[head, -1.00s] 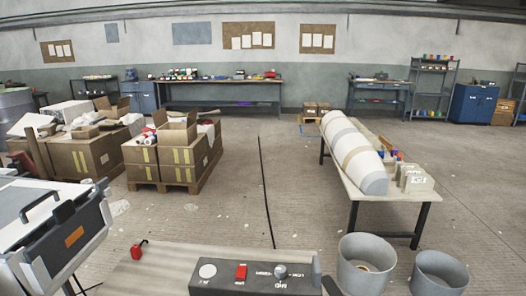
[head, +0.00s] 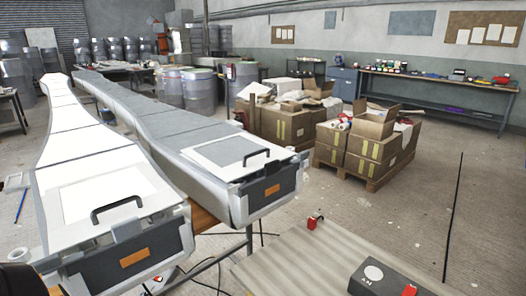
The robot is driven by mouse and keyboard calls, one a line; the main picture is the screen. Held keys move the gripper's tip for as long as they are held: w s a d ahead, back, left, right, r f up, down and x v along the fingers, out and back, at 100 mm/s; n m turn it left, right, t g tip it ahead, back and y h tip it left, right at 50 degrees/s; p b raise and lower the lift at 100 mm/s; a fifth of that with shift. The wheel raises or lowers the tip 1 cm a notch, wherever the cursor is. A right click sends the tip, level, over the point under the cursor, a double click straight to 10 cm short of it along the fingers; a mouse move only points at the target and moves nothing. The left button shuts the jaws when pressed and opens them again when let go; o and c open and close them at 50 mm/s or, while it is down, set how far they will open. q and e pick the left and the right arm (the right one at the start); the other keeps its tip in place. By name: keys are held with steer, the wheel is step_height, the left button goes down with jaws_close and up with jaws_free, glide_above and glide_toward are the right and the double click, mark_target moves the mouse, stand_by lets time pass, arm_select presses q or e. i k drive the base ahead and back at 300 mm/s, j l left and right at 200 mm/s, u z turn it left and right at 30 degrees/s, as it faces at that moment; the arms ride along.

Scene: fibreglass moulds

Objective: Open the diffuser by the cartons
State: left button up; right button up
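Two long, tapering diffusers lie side by side on the left of the head view. The grey diffuser (head: 190,135) is the one by the cartons (head: 375,150); it has a flat top panel (head: 228,150), a black handle (head: 256,160) and a dark front end with an orange label (head: 272,190). Its top panel appears to lie flat. The white diffuser (head: 75,150) is nearer and further left, with its own black handle (head: 117,208) and orange label (head: 135,256). Neither of my grippers is in view.
An orange-brown stand (head: 203,220) with metal legs carries the diffusers. A ribbed pale surface (head: 315,255) with a red item (head: 315,222) and a dark control box (head: 385,280) is at the front. Drums (head: 195,90) stand behind.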

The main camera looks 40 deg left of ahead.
mark_target(235, 157)
steer(key=k+u, duration=0.1)
steer(key=k, duration=0.5)
steer(key=u, duration=1.25)
steer(key=i+u, duration=0.6)
steer(key=u, duration=0.15)
